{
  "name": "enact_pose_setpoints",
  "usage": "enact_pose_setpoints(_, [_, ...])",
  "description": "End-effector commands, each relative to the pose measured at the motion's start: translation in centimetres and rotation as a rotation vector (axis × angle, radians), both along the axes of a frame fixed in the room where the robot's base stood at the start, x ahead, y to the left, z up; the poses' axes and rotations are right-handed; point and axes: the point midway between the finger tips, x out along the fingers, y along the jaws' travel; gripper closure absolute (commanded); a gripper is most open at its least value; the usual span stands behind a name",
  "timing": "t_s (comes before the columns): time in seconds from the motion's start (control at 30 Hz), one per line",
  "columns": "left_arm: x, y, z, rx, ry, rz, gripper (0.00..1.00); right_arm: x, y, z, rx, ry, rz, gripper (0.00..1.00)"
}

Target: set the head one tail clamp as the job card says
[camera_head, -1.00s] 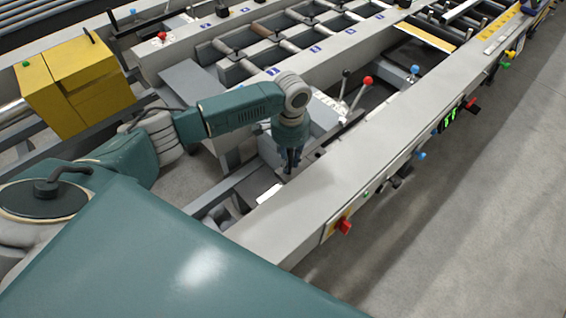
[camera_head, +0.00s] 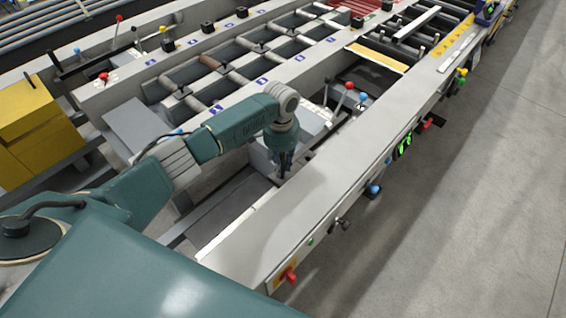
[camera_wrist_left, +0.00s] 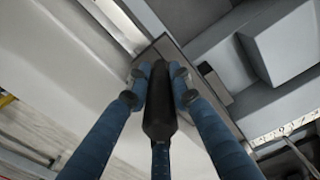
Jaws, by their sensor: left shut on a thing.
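My left gripper (camera_head: 284,172) points down beside the inner edge of the long pale front beam. In the left wrist view it is shut (camera_wrist_left: 158,90) around a dark upright handle (camera_wrist_left: 158,112), with its blue fingers on both sides of it. A pale grey block (camera_head: 308,121), apparently the clamp body, stands next to the gripper. A red-knobbed lever (camera_head: 349,86) rises close to that block. A blue-knobbed lever (camera_head: 363,97) shows just right of it. My right gripper is out of view. I see no readable job card.
A roller bed (camera_head: 230,75) lies behind. A yellow box (camera_head: 32,118) stands at left. The floor at right is clear.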

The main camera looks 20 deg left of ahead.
Motion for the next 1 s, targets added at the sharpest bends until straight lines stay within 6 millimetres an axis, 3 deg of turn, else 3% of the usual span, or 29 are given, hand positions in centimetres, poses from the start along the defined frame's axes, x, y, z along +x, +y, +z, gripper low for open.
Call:
enact_pose_setpoints(0.3, [0.0,0.1,0.1,0.002,0.0,0.002,1.0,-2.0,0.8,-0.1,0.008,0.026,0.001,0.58])
enact_pose_setpoints(0.33, [0.0,0.1,0.1,0.002,0.0,0.002,0.77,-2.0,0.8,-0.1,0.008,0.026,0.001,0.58])
enact_pose_setpoints(0.43, [0.0,0.1,0.1,0.002,0.0,0.002,0.6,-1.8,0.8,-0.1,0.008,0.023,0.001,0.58])
enact_pose_setpoints(0.77, [0.0,0.0,0.3,0.001,0.0,0.001,0.6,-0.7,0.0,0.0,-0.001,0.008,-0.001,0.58])
enact_pose_setpoints(1.0, [0.2,0.0,3.9,-0.001,-0.005,0.001,0.6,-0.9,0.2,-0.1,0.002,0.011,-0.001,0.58])
